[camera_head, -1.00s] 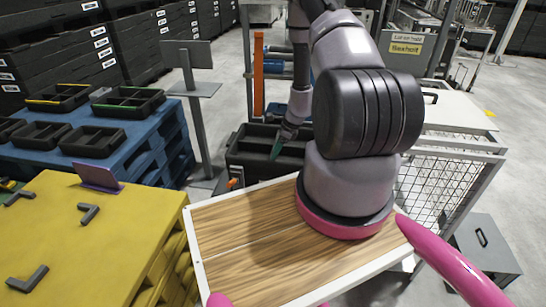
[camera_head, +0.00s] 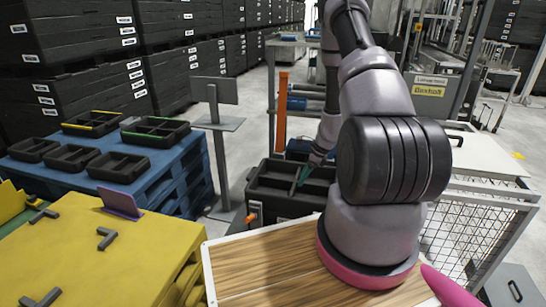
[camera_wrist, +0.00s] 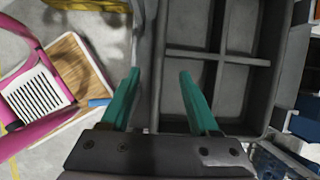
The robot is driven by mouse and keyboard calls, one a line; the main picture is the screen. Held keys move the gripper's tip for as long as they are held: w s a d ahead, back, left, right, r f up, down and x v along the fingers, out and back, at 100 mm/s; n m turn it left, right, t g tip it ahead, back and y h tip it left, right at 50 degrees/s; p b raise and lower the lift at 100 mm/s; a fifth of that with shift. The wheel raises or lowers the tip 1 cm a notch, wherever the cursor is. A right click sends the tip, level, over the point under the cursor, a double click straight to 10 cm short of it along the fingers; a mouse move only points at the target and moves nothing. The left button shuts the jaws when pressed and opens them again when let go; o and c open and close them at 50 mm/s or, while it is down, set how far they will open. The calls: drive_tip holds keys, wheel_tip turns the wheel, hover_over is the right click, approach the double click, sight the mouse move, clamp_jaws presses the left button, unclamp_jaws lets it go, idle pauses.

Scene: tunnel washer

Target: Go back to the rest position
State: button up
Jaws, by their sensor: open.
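My gripper (camera_wrist: 155,95) has two teal fingers, spread apart with nothing between them in the wrist view. In the head view my gripper (camera_head: 303,175) hangs over a dark grey divided bin (camera_head: 262,207), partly hidden behind my arm. In the wrist view the bin (camera_wrist: 218,54) shows below and to the right of the fingers. The compartments I can see there look empty. The left finger is over the floor beside the bin, the right one over the bin's left part.
A yellow table (camera_head: 70,262) with black brackets stands at the left. Behind it is a blue pallet stack (camera_head: 165,180) with black trays. A wire mesh cage (camera_head: 470,232) is at the right. Grey floor shows between them.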

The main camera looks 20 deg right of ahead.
drive_tip(key=a+r+n+t, duration=0.1)
drive_tip(key=a+r+n, duration=0.25)
drive_tip(key=r, duration=0.75)
drive_tip(key=a+r+n+y, duration=0.1)
drive_tip(key=a+r+n, duration=0.25)
drive_tip(key=r, duration=0.75)
drive_tip(key=a+r+n+t, duration=0.1)
drive_tip(key=a+r+n, duration=0.25)
drive_tip(key=r, duration=0.75)
drive_tip(key=s+a+r+n+t+h, duration=0.1)
drive_tip(key=s+a+r+n, duration=0.1)
drive_tip(key=s+r+n, duration=0.3)
drive_tip(key=s+a+r+n+t+h, duration=0.1)
drive_tip(key=s+r+n, duration=0.4)
drive_tip(key=s+r, duration=0.7)
drive_tip(key=s+a, duration=0.1)
drive_tip(key=s, duration=0.4)
drive_tip(key=shift+s+r+h, duration=0.15)
drive_tip(key=shift+s+h, duration=0.1)
drive_tip(key=shift+h, duration=0.15)
